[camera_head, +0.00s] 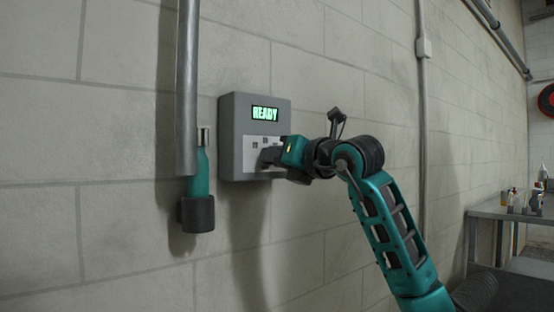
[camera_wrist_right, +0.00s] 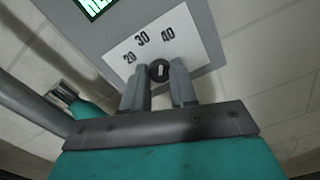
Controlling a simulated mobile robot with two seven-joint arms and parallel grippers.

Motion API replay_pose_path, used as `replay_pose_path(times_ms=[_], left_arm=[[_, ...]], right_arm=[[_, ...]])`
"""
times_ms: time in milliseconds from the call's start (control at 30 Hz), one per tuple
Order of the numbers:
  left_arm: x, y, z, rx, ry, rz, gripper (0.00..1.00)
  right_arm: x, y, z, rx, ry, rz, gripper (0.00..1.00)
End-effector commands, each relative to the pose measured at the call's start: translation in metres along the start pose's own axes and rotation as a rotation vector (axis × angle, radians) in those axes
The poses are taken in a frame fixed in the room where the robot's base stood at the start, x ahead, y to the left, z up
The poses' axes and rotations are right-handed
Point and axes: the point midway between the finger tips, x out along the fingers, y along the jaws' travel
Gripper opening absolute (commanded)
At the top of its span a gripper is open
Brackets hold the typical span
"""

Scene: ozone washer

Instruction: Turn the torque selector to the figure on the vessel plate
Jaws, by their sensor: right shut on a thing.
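A grey wall box (camera_head: 236,118) shows a lit green "READY" display (camera_head: 265,113) above a pale dial plate. In the right wrist view the plate (camera_wrist_right: 190,50) carries the figures 20, 30 and 40 in an arc. The dark round torque selector (camera_wrist_right: 159,70) sits below them, with a white mark pointing up, roughly toward the 40 side. My right gripper (camera_head: 268,157) is at the plate. In the right wrist view its fingers (camera_wrist_right: 160,88) stand on either side of the selector, shut on it. The vessel plate is not visible. My left gripper is not in view.
A teal tool (camera_head: 199,175) with a metal top stands in a dark holder (camera_head: 197,214) left of the box. A vertical pipe (camera_head: 187,90) runs just above it. A bench (camera_head: 490,209) with small items stands at the far right. The wall below the box is clear.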

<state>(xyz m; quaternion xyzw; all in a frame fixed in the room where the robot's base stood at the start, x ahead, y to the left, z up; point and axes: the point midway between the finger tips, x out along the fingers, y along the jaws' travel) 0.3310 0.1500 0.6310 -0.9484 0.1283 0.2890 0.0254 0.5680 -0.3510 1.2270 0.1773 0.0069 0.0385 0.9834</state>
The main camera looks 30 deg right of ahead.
Motion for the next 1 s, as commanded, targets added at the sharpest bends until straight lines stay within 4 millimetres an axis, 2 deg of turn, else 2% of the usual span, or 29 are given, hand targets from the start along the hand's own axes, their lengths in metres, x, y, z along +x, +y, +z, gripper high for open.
replay_pose_path(times_ms=[400, 900, 933, 1000], left_arm=[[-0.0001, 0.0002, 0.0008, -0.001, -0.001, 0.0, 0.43], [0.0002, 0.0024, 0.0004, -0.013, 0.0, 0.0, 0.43], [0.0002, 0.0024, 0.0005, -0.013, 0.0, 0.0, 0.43], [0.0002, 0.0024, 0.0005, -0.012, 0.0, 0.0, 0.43]], right_arm=[[0.0003, -0.0001, -0.001, 0.167, 0.003, 0.0, 0.0], [0.0003, -0.0002, -0.001, 0.185, 0.003, 0.0, 0.0], [0.0003, -0.0002, -0.001, 0.185, 0.003, 0.0, 0.28], [0.0003, -0.0002, -0.001, 0.184, 0.003, 0.0, 0.34]])
